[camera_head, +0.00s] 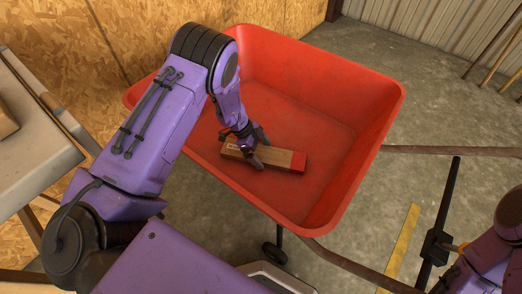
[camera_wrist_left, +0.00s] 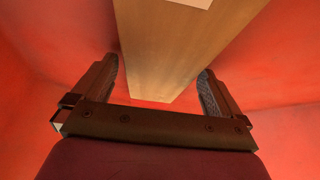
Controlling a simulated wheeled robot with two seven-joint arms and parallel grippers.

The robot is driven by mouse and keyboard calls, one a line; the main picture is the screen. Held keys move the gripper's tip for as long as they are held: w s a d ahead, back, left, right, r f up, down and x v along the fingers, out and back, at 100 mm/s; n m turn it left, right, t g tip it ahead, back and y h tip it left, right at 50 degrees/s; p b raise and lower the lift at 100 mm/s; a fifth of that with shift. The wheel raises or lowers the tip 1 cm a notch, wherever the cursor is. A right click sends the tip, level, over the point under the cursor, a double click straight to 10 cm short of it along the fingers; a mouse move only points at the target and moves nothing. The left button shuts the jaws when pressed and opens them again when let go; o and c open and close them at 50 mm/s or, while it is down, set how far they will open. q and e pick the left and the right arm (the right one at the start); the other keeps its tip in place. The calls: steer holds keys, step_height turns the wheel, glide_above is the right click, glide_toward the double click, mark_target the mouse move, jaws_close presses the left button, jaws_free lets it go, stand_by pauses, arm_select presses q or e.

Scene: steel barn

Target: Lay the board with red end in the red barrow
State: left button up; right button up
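The wooden board with a red end (camera_head: 280,156) lies inside the red barrow (camera_head: 369,95), on or just above its floor; I cannot tell whether it touches. Its red end points right in the head view. My left gripper (camera_head: 257,150) reaches down into the barrow at the board's left part. In the left wrist view, the gripper's fingers (camera_wrist_left: 158,88) are spread on either side of the board (camera_wrist_left: 175,50), with a gap showing at each side. My right arm shows at the lower right of the head view; its gripper's fingers are not clear.
A pale table (camera_head: 30,140) stands at the left with a piece of wood (camera_head: 6,120) at its edge. The barrow's handles (camera_head: 450,151) run right, with a black bar (camera_head: 448,190) near my right arm. The barrow floor right of the board is clear.

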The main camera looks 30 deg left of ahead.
arm_select(q)
steer(key=shift+r, duration=0.2)
steer(key=p+v, duration=0.3)
steer(key=v, duration=0.9)
